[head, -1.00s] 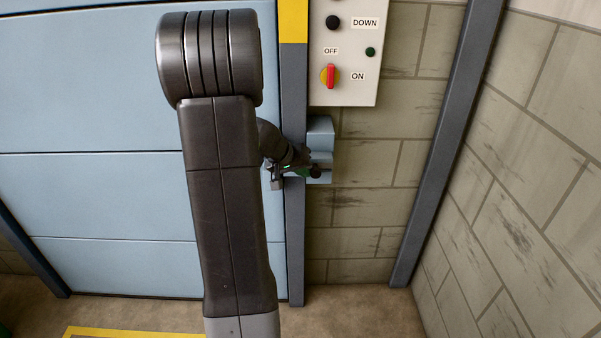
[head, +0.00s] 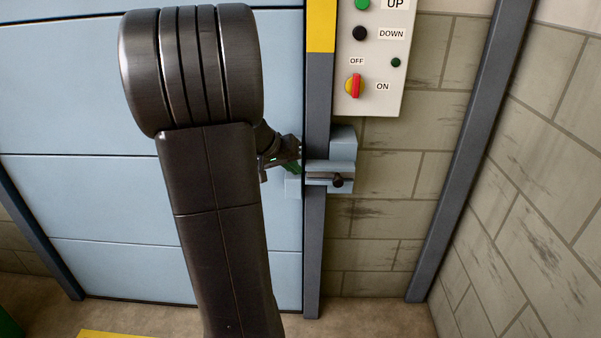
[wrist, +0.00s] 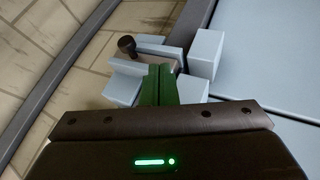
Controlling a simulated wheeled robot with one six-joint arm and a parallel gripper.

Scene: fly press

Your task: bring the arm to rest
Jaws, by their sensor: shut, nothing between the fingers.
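My arm (head: 215,220) rises through the middle of the head view and hides part of the door. My gripper (head: 293,167) is small there, left of the door latch (head: 345,172). In the wrist view its green fingers (wrist: 160,82) are together, with nothing seen between them. The latch, pale blue with a dark knob (head: 337,181), sits at the door's right post. It also shows in the wrist view beyond the fingertips, with its knob (wrist: 127,44) up and left of them. The fingers overlap the latch there; I cannot tell the exact gap.
A pale blue panelled door (head: 90,200) fills the left. A grey post (head: 317,240) with a yellow top stands beside it. A control box (head: 378,60) with buttons and a red switch hangs on the block wall (head: 385,220). A grey beam (head: 470,150) stands at right. Floor shows below.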

